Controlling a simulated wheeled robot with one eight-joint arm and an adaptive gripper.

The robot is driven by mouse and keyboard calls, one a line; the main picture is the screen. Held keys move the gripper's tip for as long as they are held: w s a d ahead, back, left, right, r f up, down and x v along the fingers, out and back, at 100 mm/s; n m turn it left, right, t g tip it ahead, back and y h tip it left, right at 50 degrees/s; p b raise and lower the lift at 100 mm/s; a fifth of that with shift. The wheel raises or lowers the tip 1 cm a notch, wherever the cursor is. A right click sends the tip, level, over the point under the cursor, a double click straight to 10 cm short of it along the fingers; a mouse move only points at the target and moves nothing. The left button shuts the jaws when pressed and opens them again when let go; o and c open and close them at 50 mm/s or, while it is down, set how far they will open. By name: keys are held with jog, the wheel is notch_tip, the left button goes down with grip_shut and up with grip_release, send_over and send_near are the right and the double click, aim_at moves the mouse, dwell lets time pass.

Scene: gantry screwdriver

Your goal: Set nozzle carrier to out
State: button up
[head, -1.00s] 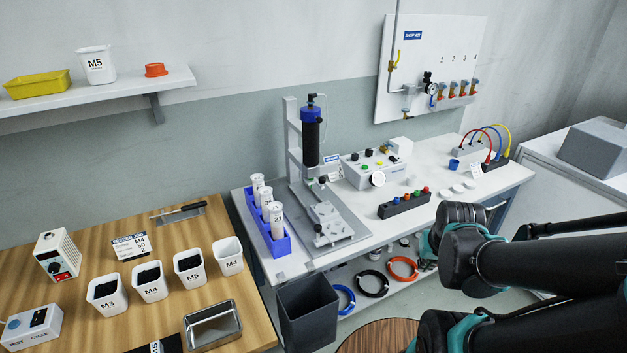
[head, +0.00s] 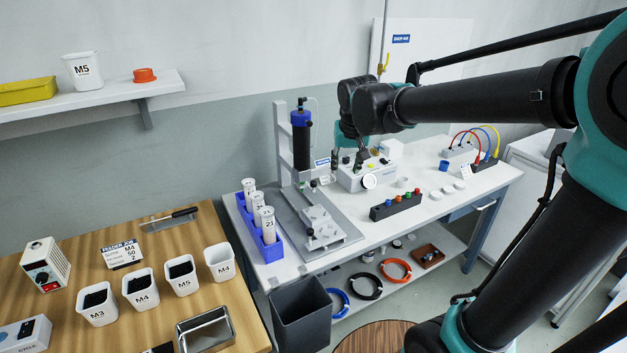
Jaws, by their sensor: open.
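The dispensing stand (head: 282,140) is on the white bench, with a black cylinder (head: 301,140) with a blue cap upright on its column. Below it, a metal base plate (head: 345,232) carries a slotted fixture block (head: 322,224). Small parts with a dark knob (head: 324,181) show under the cylinder; which of them is the nozzle carrier, and its position, is too small to tell. My gripper (head: 347,163) is open and points down, to the right of the cylinder, in front of the white control box (head: 362,180). It partly hides the box; contact cannot be told.
A blue rack (head: 262,240) with white tubes stands left of the stand. A dark block with coloured buttons (head: 396,206) is at the bench's front. A grey bin (head: 301,308) stands below. The wooden table (head: 185,285) with screw cups is at left.

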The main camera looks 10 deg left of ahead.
send_near(313, 181)
jog(key=shift+n, duration=0.3)
jog(key=x, duration=0.8)
jog(key=shift+d+f, duration=0.1)
jog(key=shift+f, duration=0.1)
grip_shut()
